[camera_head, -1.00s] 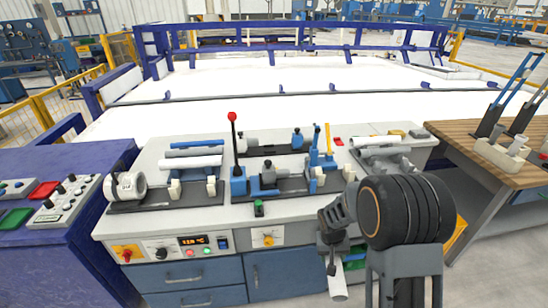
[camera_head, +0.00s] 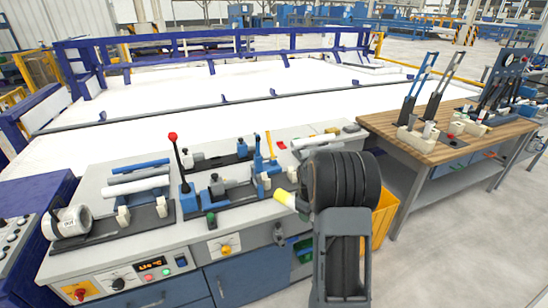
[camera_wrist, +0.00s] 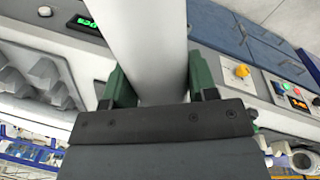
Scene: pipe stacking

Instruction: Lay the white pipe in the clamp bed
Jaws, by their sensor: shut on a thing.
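A white pipe (camera_wrist: 146,48) runs between the green fingers of my gripper (camera_wrist: 158,84) in the wrist view, and the gripper is shut on it. In the head view one pale, yellowish pipe end (camera_head: 285,198) shows left of my dark wrist. My arm hides the gripper and the rest of that pipe there. What looks like the clamp bed (camera_head: 236,199), a dark plate with blue clamps and a red-knobbed lever, is on the bench left of the held pipe. The pipe is apart from it, near the bench's front right.
Another white pipe (camera_head: 134,187) and a blue pipe (camera_head: 139,165) lie at the bench's left. A yellow bin (camera_head: 384,215) is right of the bench. A wooden table (camera_head: 465,140) stands farther right.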

